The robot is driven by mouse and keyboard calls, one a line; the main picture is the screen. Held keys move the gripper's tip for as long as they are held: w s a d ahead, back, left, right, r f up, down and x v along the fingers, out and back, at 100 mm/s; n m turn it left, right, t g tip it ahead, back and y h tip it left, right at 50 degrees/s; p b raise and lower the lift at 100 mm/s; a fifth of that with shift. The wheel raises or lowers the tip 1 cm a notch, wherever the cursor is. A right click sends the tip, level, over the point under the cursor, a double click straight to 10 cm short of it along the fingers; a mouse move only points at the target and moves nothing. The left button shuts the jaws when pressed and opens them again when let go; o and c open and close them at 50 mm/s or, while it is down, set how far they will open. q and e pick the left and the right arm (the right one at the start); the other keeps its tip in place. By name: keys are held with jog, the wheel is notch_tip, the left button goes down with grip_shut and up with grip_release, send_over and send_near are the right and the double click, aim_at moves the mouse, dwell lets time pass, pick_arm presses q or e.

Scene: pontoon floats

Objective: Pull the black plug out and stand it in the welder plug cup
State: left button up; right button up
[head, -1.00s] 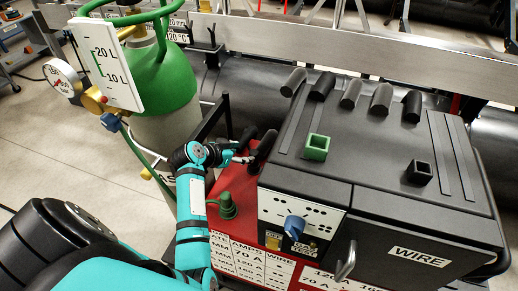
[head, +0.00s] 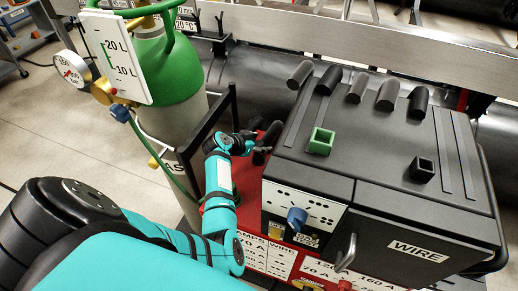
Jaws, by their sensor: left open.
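The black plug (head: 262,153) appears as a dark piece on the red housing, beside the left side of the dark grey machine; it is partly hidden and hard to separate from the gripper. My left gripper (head: 249,142) is open at the back of the red housing, close to the plug; I cannot tell whether it touches it. A black square cup (head: 422,170) stands empty on the machine's top at the right. A green square cup (head: 321,142) stands empty on the top nearer the gripper. My right gripper is out of view.
Several dark cylinders (head: 357,87) lie along the back edge of the machine top (head: 375,140). The top between the cups is clear.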

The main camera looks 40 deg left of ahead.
pick_arm(q)
jog(key=c, duration=1.2)
grip_shut()
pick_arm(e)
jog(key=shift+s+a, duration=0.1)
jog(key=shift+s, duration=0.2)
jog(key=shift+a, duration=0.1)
pick_arm(q)
notch_tip(320, 180, up, 10)
jog(key=shift+f+b, duration=0.25)
jog(key=shift+b, duration=0.35)
notch_tip(320, 180, up, 6)
jog(key=p, duration=0.5)
jog(key=shift+r, duration=0.2)
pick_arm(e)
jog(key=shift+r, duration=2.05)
